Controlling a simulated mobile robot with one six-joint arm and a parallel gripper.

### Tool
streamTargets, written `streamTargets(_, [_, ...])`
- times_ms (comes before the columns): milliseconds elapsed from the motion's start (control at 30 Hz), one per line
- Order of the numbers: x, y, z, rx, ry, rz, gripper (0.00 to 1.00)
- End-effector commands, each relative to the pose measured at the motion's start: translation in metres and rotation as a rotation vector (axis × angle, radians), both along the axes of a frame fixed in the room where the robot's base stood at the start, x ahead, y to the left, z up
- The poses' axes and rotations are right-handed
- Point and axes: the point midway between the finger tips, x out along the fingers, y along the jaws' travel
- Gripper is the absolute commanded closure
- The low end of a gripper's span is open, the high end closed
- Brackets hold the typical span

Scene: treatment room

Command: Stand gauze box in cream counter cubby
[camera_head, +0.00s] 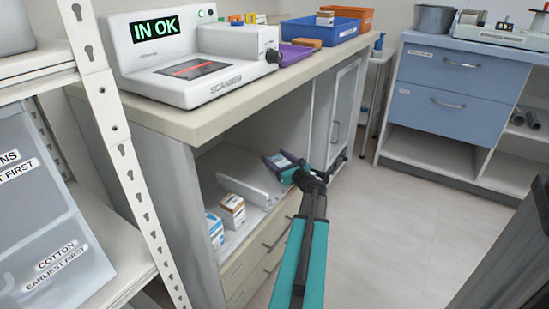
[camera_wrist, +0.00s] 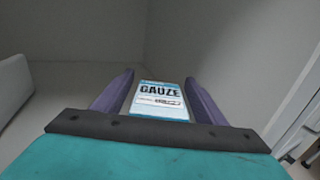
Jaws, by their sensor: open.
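The gauze box (camera_wrist: 161,98), white with blue edges and a "GAUZE" label, lies between my gripper's two purple fingers in the wrist view. My gripper (camera_head: 279,161) reaches into the open cubby (camera_head: 246,160) under the cream counter (camera_head: 190,118). The box (camera_head: 283,160) shows small at the fingertips in the head view. The gripper is open, with a finger on each side of the box. The box's lower part is hidden, and I cannot tell whether it rests on the cubby floor.
A low white divider (camera_head: 245,186) stands left of my gripper. The scanner (camera_head: 190,65), reading "IN OK", and blue bin (camera_head: 320,31) stand on the counter. The floor at right is clear.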

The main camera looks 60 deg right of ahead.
Motion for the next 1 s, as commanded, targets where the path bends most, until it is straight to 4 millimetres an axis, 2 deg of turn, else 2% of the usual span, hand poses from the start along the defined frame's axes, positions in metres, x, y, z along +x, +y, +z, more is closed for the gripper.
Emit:
streamTargets(600, [-0.084, 0.036, 0.002, 0.001, 0.0, -0.001, 0.35])
streamTargets(800, [-0.098, 0.042, 0.001, 0.0, 0.0, -0.001, 0.35])
streamTargets(1000, [-0.101, 0.043, 0.0, 0.0, 0.0, 0.0, 0.35])
